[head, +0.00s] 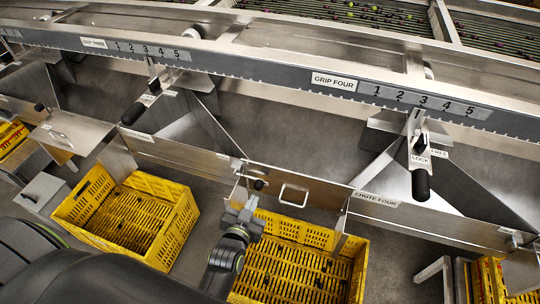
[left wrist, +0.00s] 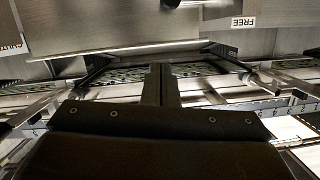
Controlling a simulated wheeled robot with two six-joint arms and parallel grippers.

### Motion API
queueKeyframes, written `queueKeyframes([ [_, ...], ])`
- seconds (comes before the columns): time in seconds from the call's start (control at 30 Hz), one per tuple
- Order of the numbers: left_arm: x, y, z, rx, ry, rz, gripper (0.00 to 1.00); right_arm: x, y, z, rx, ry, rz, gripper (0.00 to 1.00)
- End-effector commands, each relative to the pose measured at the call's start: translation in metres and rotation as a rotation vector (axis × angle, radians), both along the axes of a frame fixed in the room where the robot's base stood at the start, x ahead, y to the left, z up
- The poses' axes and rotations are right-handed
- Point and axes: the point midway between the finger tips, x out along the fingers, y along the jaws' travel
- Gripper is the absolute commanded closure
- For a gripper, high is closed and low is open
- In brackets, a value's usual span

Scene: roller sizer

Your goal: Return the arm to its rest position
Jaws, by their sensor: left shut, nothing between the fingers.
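My left gripper (head: 246,208) is in the lower middle of the head view, above the near yellow crate and just in front of the metal chute wall. Its fingers are shut with nothing between them. In the left wrist view the closed fingers (left wrist: 160,84) point up the picture from the dark gripper body. I cannot tell whether the fingertips touch the wall. My right gripper is not in view.
Yellow crates stand below the chutes, one at left (head: 130,212) and one under my gripper (head: 300,262). A wall with a handle (head: 293,195), the CHUTE FOUR label (head: 375,198) and a black-knobbed lever (head: 420,180) are close by. The GRIP FOUR scale (head: 400,95) runs behind.

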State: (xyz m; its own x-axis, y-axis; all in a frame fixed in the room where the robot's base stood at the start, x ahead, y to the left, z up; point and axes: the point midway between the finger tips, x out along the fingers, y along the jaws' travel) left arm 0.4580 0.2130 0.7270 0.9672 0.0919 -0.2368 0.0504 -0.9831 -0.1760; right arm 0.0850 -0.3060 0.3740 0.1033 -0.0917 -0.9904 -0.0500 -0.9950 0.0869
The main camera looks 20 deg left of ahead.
Motion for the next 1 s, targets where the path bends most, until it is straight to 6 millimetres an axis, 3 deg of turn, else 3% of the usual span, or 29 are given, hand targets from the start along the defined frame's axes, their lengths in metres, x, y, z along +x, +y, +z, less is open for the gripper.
queueKeyframes([
  [0.17, 0.0, 0.0, -0.002, -0.001, 0.004, -0.001, 1.0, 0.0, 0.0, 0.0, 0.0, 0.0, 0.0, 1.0],
  [0.27, -0.005, -0.001, -0.02, -0.007, 0.045, -0.007, 1.0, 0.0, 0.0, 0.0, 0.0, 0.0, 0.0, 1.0],
  [0.37, -0.02, 0.0, -0.064, -0.024, 0.147, -0.02, 1.0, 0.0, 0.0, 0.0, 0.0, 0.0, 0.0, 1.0],
  [0.47, -0.05, 0.003, -0.126, -0.05, 0.298, -0.028, 1.0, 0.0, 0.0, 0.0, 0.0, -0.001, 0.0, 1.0],
  [0.57, -0.092, 0.011, -0.188, -0.074, 0.464, -0.024, 1.0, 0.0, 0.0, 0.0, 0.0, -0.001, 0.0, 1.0],
  [0.7, -0.166, 0.03, -0.261, -0.103, 0.698, 0.004, 1.0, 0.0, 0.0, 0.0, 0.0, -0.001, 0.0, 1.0],
  [0.83, -0.244, 0.053, -0.311, -0.122, 0.904, 0.052, 1.0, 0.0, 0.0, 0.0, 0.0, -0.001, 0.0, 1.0],
  [1.0, -0.328, 0.079, -0.344, -0.134, 1.104, 0.118, 1.0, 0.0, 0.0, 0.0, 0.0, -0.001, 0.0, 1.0],
])
